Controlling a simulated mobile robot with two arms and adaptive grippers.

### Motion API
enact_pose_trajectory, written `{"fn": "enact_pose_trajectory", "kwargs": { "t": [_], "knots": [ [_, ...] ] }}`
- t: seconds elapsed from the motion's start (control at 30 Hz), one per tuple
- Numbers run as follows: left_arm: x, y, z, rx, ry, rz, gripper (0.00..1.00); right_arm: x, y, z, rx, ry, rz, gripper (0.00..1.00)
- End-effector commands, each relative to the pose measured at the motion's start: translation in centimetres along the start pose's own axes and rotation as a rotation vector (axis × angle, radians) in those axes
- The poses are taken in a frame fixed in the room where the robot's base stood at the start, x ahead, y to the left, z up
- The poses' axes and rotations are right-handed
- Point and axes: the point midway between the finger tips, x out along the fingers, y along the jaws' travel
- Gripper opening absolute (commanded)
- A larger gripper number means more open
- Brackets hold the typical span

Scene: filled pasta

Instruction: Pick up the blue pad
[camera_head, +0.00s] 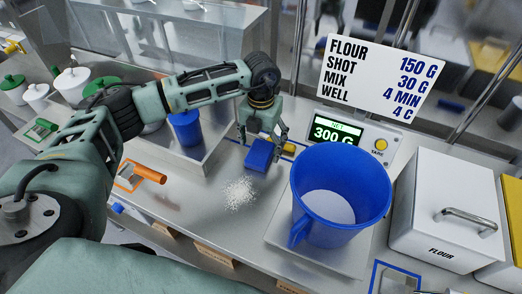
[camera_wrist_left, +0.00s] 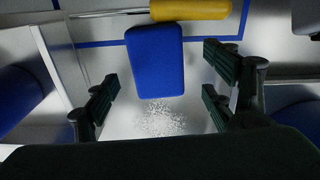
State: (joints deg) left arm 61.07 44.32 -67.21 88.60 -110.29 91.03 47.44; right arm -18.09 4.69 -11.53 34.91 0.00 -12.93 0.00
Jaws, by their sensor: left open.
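The blue pad (camera_head: 260,154) lies on the steel counter near a patch of white powder (camera_head: 239,193). In the left wrist view the blue pad (camera_wrist_left: 155,60) shows ahead, between the lines of my two fingers, with the powder (camera_wrist_left: 158,119) nearer the camera. My left gripper (camera_head: 262,138) is open above the pad, its fingers apart; I cannot tell whether they touch it. My right gripper is not in view.
A large blue jug (camera_head: 337,205) stands on a scale with a display (camera_head: 347,135) reading 300 G. A white FLOUR bin (camera_head: 446,215) is at the right. A smaller blue cup (camera_head: 186,128) stands left of the gripper. A yellow handle (camera_wrist_left: 190,10) lies just beyond the pad. An orange-handled tool (camera_head: 148,174) lies left.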

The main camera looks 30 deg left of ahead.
Motion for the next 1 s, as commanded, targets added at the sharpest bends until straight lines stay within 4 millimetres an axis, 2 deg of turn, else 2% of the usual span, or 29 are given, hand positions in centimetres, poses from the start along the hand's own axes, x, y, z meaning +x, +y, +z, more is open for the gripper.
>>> {"fn": "enact_pose_trajectory", "kwargs": {
  "t": [0.03, 0.1, 0.23, 0.37, 0.53, 0.8, 1.0],
  "knots": [
    [0.4, 0.2, -0.2, -0.001, 0.006, 0.002, 0.77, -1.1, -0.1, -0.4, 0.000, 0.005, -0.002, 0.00],
    [1.5, 0.4, -0.1, -0.001, 0.006, 0.002, 0.77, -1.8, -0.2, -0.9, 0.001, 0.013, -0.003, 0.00],
    [3.3, 0.4, -0.1, 0.000, 0.004, 0.002, 0.77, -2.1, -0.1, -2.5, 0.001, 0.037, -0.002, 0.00],
    [4.0, 0.3, 0.0, 0.001, 0.001, 0.001, 0.77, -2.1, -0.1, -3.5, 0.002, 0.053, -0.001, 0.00],
    [4.0, 0.3, 0.0, 0.001, 0.001, 0.001, 0.77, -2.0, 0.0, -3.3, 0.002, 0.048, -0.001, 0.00],
    [3.9, 0.3, 0.0, 0.000, 0.001, 0.001, 0.53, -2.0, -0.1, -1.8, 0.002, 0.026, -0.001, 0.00],
    [3.9, 0.3, 0.0, 0.000, 0.001, 0.001, 0.35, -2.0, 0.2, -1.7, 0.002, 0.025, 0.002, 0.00]
  ]
}}
